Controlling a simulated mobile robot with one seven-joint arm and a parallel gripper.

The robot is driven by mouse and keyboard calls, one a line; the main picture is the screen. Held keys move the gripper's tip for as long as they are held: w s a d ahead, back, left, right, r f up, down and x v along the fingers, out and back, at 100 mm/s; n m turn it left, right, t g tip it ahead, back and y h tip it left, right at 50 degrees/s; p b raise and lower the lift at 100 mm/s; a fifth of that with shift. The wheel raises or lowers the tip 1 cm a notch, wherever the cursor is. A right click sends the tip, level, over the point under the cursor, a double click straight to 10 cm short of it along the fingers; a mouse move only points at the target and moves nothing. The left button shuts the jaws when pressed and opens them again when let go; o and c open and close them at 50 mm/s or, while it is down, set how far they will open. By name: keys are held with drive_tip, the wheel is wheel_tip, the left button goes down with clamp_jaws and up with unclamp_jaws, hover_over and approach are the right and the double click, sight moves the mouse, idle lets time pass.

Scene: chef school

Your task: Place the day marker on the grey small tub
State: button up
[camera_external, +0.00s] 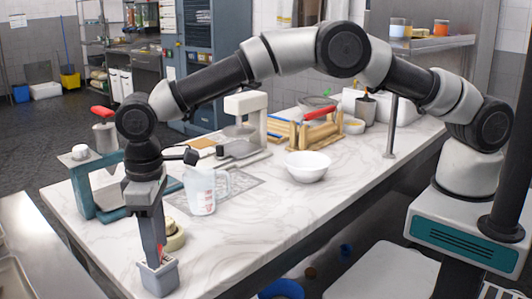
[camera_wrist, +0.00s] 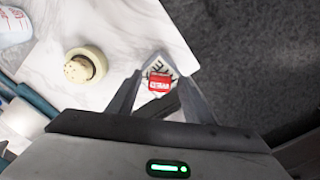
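The grey small tub (camera_external: 158,276) stands at the near left corner of the marble counter, directly below my gripper (camera_external: 158,258). A small red piece, which looks like the day marker (camera_external: 161,252), shows at the tub's top beside my fingers. The fingers are spread, with visible gaps on both sides of the marker. A pale surface with dark print shows around the marker. The fingers partly hide the tub, so its exact contact with the marker is unclear.
A cream round object (camera_external: 174,237) stands just behind the tub, and a clear measuring jug (camera_external: 200,190) behind that. A teal-framed device (camera_external: 88,187) stands on the left. A white bowl (camera_external: 307,166) is farther right. The counter between is clear.

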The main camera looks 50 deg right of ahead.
wheel_tip(320, 180, up, 12)
drive_tip(key=w+d+r+m+t, duration=0.1)
drive_tip(key=w+d+r, duration=0.1)
drive_tip(key=d+r, duration=0.55)
drive_tip(key=w+d+r+m+t+y, duration=0.15)
drive_tip(key=d+r, duration=0.25)
drive_tip(key=d, duration=0.7)
drive_tip(key=w+d+r+m+h, duration=0.1)
drive_tip(key=d+r, duration=0.5)
drive_tip(key=d, duration=0.4)
drive_tip(key=s+d+r+m, duration=0.2)
drive_tip(key=s+d, duration=0.3)
drive_tip(key=d, duration=0.5)
drive_tip(key=s+d+f+m+t, duration=0.1)
drive_tip(key=s+d+f, duration=0.2)
drive_tip(key=s+d, duration=0.4)
drive_tip(key=s+d+f+m+t, duration=0.2)
drive_tip(key=s+d+f, duration=0.1)
drive_tip(key=s+d, duration=0.4)
drive_tip(key=shift+s+d+f, duration=0.2)
drive_tip(key=shift+s+d, duration=0.15)
drive_tip(key=shift+d, duration=0.25)
drive_tip(key=shift+m, duration=0.25)
